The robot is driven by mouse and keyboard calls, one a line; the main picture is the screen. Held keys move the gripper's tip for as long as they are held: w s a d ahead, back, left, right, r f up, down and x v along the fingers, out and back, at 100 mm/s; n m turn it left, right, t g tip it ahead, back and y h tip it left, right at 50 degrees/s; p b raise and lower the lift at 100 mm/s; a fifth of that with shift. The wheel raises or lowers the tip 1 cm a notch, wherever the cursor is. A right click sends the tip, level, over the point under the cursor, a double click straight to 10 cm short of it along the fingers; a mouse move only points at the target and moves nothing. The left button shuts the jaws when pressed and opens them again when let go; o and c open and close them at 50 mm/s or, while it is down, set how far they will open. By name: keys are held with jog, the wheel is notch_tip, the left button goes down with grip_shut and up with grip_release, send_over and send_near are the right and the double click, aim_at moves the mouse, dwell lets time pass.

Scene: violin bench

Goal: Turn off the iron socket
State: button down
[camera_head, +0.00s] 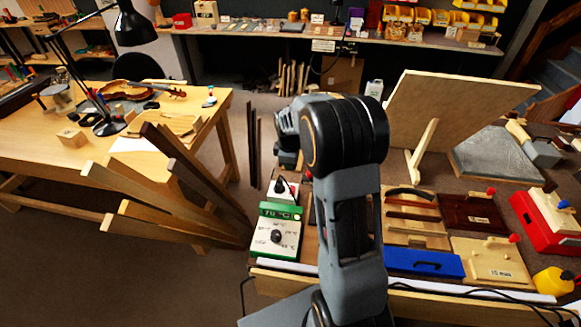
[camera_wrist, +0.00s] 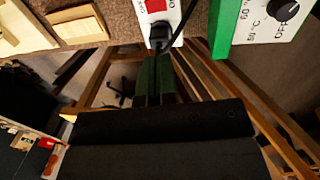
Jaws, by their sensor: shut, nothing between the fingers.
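The iron socket (camera_head: 283,187) is a white block with a black plug in it, behind the green and white temperature controller. In the wrist view, the socket (camera_wrist: 179,41) is at the top edge, with a red switch (camera_wrist: 156,5) partly cut off. A black plug (camera_wrist: 160,37) and cable are in its near end. I cannot tell which way the switch is tipped. My gripper (camera_wrist: 162,62) is shut and empty, its dark fingers pointing toward the plug end of the socket. They appear apart from it. In the head view my wrist hangs just behind the socket.
The temperature controller (camera_head: 277,235) has a dial and a lit display, close beside the socket. Wooden strips (camera_head: 190,180) lean at the left. Trays with wooden parts (camera_head: 408,240) and a blue case (camera_head: 425,263) lie right of my arm. A tilted board (camera_head: 455,105) stands behind.

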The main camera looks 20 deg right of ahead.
aim_at(294, 188)
jog(key=b, duration=0.1)
jog(key=d+b, duration=0.1)
jog(key=b, duration=0.1)
jog(key=shift+w+d+r, duration=0.2)
jog(key=shift+w+d, duration=0.1)
jog(key=shift+w, duration=0.05)
jog(key=shift+f, duration=0.1)
jog(key=f, duration=0.4)
jog(key=w+f, duration=0.1)
jog(key=f, duration=0.4)
jog(key=d+f, duration=0.1)
jog(key=f, duration=0.3)
jog(key=shift+w+f+p, duration=0.2)
jog(key=shift+f+p, duration=0.2)
